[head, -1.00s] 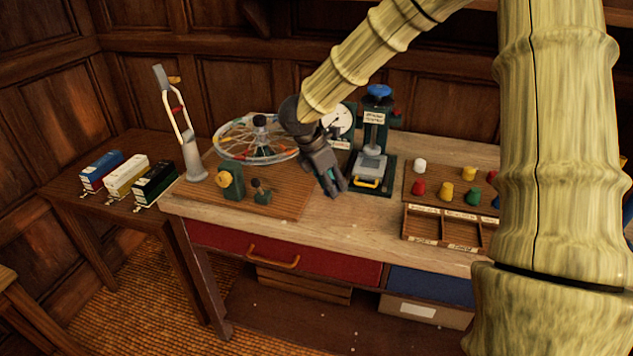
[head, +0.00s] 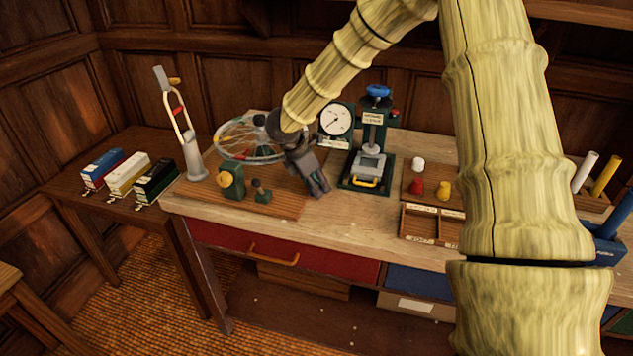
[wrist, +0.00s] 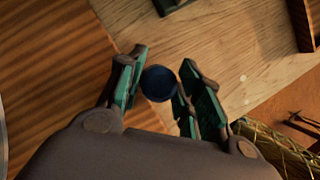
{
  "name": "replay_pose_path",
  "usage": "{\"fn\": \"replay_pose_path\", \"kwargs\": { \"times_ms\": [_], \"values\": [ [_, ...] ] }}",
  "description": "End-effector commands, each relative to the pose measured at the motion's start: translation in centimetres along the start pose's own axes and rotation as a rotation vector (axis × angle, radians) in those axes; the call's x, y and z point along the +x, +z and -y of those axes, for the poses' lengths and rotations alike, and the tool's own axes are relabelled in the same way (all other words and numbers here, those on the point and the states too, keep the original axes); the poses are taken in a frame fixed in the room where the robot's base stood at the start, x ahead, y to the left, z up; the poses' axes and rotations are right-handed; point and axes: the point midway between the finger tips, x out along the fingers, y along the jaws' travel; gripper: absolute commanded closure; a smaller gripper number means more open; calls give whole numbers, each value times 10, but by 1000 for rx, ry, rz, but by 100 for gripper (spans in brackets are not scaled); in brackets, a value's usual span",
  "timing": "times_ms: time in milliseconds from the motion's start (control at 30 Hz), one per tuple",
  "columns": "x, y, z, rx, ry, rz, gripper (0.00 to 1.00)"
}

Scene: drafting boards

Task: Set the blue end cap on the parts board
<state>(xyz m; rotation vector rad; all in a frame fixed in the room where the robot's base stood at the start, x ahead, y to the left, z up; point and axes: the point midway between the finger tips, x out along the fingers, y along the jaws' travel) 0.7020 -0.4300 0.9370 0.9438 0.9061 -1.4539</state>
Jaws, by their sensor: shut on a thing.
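The blue end cap (wrist: 158,83), dark blue and round, sits between my fingers (wrist: 160,76) in the wrist view. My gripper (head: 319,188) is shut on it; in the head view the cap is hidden. The gripper hangs over the right edge of a brown ribbed board (head: 283,205), which fills the left of the wrist view (wrist: 45,85). Pale bench top lies right of this edge. Another brown board (head: 433,171), at the right, bears a white, a red and a yellow piece; my arm hides its right part. I cannot tell from labels which is the parts board.
The ribbed board also carries a spoked wheel (head: 232,137) and small green fixtures (head: 232,180). A dial gauge (head: 336,120) and a green press (head: 374,140) stand right of my gripper. A compartment tray (head: 430,239) is at the front right. Bare bench (head: 345,215) lies between.

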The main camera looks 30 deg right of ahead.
Motion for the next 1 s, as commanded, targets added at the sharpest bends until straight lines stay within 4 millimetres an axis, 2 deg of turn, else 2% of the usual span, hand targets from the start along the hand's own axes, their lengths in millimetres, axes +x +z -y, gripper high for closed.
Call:
{"fn": "replay_pose_path", "kwargs": {
  "times_ms": [867, 900, 1000],
  "values": [
    [14, -6, 1, -2, -3, -1, 89],
    [14, -7, 1, -2, -4, -2, 58],
    [15, -7, 2, -3, -5, -2, 43]
  ]
}}
